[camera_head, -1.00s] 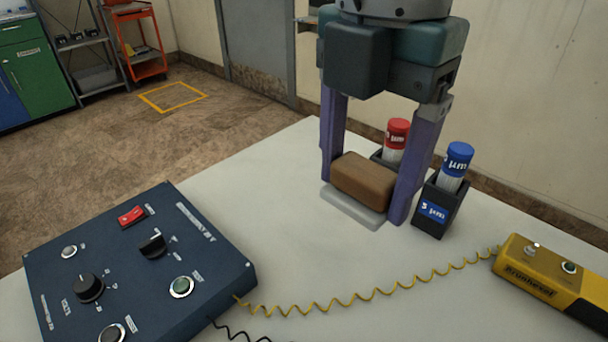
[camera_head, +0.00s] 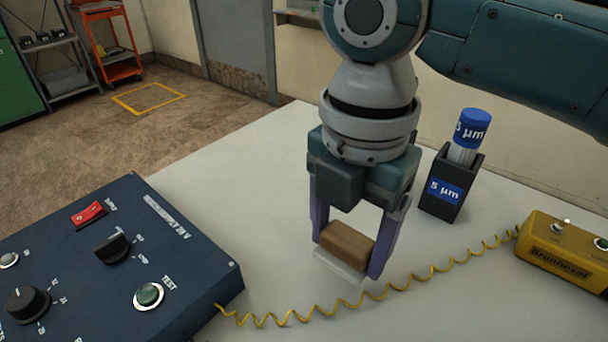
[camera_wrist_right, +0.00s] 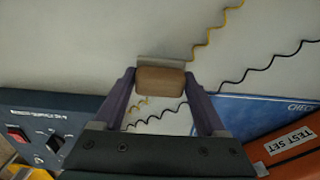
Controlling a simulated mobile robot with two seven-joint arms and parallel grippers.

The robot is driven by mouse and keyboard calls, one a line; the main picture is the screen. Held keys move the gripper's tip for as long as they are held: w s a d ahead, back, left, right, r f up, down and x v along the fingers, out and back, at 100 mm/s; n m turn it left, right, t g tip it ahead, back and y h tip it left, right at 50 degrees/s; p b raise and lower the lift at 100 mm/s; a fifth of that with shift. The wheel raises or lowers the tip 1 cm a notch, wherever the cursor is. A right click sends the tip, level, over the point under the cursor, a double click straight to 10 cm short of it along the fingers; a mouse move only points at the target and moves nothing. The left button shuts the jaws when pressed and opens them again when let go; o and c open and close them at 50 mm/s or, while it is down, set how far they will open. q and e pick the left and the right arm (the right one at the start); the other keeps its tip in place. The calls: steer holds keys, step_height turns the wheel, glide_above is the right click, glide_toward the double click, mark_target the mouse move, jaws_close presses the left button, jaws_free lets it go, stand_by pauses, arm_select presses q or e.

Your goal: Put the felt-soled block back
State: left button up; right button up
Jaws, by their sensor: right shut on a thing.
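The felt-soled block (camera_head: 347,243) is a brown wooden block with a pale, flat sole showing along its lower edge. My right gripper (camera_head: 349,252) is shut on it, one purple finger at each end, fingers pointing down. The block is over the white table, left of the yellow coiled cord; I cannot tell whether the sole touches the table. In the right wrist view the block (camera_wrist_right: 161,82) sits between the fingertips, its pale sole edge on the far side. My left gripper is not in view.
A blue control box (camera_head: 115,255) stands at left. A black holder (camera_head: 450,190) with a blue-capped tube stands behind right. A yellow handset (camera_head: 560,250) on a coiled cord (camera_head: 440,270) lies at right. The wrist view shows an orange test set (camera_wrist_right: 292,145). White table (camera_head: 270,200) is clear between.

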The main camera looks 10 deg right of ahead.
mark_target(342, 280)
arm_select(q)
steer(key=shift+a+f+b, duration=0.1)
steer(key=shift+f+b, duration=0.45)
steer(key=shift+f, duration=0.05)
arm_select(e)
steer(key=shift+f, duration=2.15)
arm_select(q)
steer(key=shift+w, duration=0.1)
arm_select(e)
steer(key=shift+f, duration=0.15)
steer(key=o, duration=1.2)
steer(key=shift+o, duration=0.2)
